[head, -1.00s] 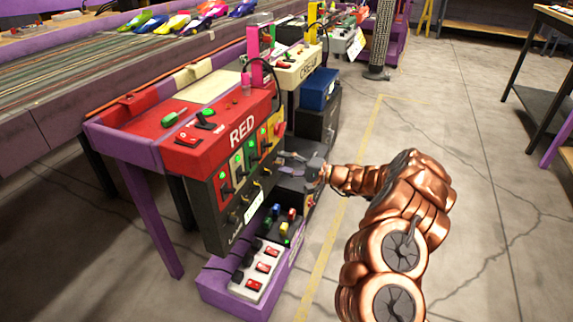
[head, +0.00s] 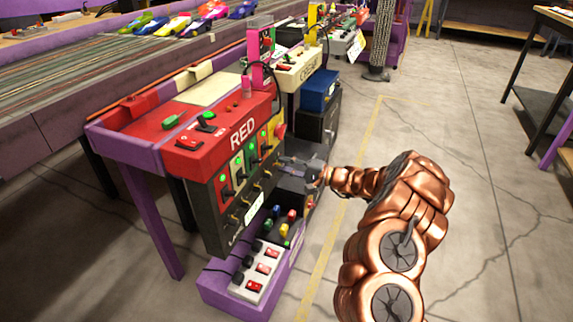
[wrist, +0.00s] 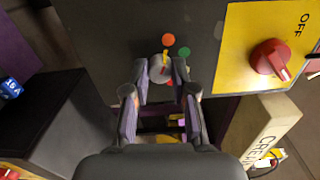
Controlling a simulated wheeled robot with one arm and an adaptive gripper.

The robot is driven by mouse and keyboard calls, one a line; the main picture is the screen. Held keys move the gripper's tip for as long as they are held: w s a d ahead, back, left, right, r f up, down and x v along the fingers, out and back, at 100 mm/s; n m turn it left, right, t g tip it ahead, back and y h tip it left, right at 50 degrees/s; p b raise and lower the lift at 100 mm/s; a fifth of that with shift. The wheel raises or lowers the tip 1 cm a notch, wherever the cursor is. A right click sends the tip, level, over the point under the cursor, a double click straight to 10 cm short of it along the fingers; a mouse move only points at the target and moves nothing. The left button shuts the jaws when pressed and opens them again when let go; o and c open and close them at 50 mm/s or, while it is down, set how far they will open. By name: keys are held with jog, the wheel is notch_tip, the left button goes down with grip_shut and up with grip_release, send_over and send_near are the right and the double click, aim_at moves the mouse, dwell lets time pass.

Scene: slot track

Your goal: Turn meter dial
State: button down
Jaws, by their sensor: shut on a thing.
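The meter dial (wrist: 155,70) is a small grey round knob with a yellow pointer on a dark panel (wrist: 105,30), with an orange dot, a green dot and a red dot around it. My gripper (wrist: 161,76) has its two fingertips on either side of the knob and is shut on it. In the head view my gripper (head: 290,165) reaches in from the right to the end face of the red-topped control box (head: 200,138). The dial is hidden in that view.
A yellow plate marked OFF with a red rotary switch (wrist: 271,58) sits right of the dial in the wrist view. A dark box (wrist: 65,120) stands lower left. A white power strip (head: 257,272) lies on the purple lower shelf. The floor at right is open.

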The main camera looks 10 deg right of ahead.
jog(key=m+p, duration=1.1)
jog(key=m, duration=1.5)
dwell(0.6)
jog(key=c, duration=1)
grip_release()
jog(key=shift+o, duration=0.2)
jog(key=v, duration=1.2)
jog(key=shift+a, duration=0.1)
